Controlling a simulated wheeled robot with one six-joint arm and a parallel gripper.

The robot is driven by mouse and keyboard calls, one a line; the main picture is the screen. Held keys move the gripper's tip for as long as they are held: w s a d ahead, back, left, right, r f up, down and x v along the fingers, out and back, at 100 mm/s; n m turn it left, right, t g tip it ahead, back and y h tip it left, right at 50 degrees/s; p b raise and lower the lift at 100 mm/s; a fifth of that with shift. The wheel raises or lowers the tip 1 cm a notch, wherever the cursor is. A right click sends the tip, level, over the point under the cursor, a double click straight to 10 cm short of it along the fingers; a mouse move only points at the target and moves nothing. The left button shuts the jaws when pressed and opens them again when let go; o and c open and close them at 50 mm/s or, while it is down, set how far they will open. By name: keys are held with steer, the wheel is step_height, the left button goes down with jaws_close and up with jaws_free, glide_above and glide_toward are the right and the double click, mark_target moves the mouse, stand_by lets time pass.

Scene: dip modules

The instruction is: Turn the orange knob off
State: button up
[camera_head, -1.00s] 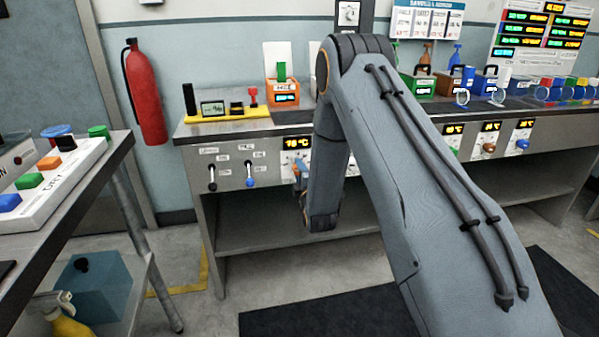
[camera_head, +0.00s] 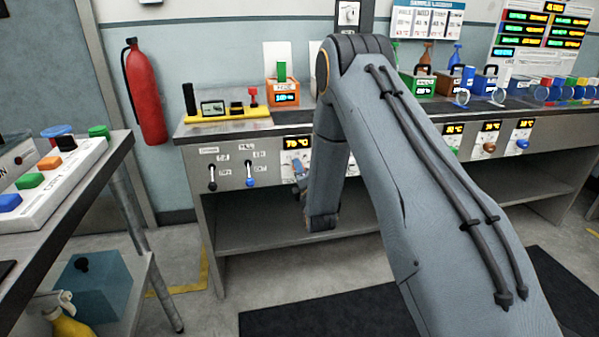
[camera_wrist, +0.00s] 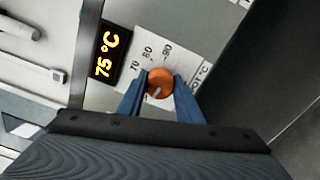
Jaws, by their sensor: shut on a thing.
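The orange knob (camera_wrist: 160,82) is on a light panel in the wrist view, with a pale pointer line on its face. My gripper (camera_wrist: 160,88) is shut on it, with one blue finger on each side. A printed scale (camera_wrist: 152,55) with 70, 80 and 90 curves beside the knob. A display (camera_wrist: 108,52) next to it reads 75 °C. In the head view this display (camera_head: 298,143) is at the bench front, left of my arm. The knob is hidden there behind my gripper and arm.
Other knobs, such as a blue one (camera_head: 522,144), are to the right. A side table (camera_head: 120,150) stands at the left. The floor between is clear.

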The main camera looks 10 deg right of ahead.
steer(key=shift+s+f, duration=0.1)
steer(key=o, duration=1)
steer(key=shift+o, duration=0.2)
steer(key=s, duration=0.7)
steer(key=shift+s, duration=0.4)
